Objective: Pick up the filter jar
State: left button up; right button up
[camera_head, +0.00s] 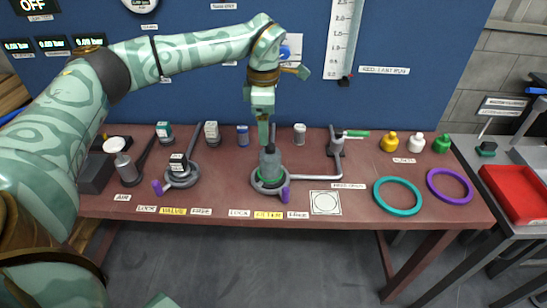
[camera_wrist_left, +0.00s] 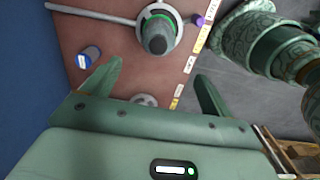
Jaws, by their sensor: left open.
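The filter jar (camera_head: 270,165) appears to be the grey, narrow-topped jar with a green ring, upright in a round grey base above the yellow filter label (camera_head: 268,215). A purple lever (camera_head: 285,194) sticks out of the base. The jar shows end-on in the left wrist view (camera_wrist_left: 157,40), ahead of the fingers. My left gripper (camera_head: 263,141) points down, close to the jar's top. In the left wrist view my left gripper (camera_wrist_left: 159,69) is open, with nothing between its fingers. Contact with the jar cannot be told. My right gripper is out of view.
A valve station (camera_head: 180,172) stands left of the jar. A grey pipe (camera_head: 318,177) runs right from its base. Small canisters, including a blue one (camera_head: 243,136), stand behind. Teal (camera_head: 397,209) and purple rings lie right. A bare marked square (camera_head: 325,203) lies at the front.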

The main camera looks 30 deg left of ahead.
aim_at(268, 146)
pick_arm(q)
jog(key=f, duration=0.2)
jog(key=w+f+b, duration=0.1)
jog(key=f, duration=0.4)
jog(key=shift+w+d+f+b, duration=0.1)
jog(key=shift+w+d+b, duration=0.05)
jog(key=shift+b, duration=0.15)
jog(key=shift+s+f+b, duration=0.3)
jog(key=shift+f, duration=0.3)
jog(key=f, duration=0.1)
jog(key=f+b, duration=0.1)
jog(key=f, duration=0.1)
jog(key=f+b, duration=0.1)
jog(key=shift+w+d+f, duration=0.2)
jog(key=shift+w+f, duration=0.05)
jog(key=shift+f, duration=0.15)
jog(key=shift+r, duration=0.15)
jog(key=c, duration=1.1)
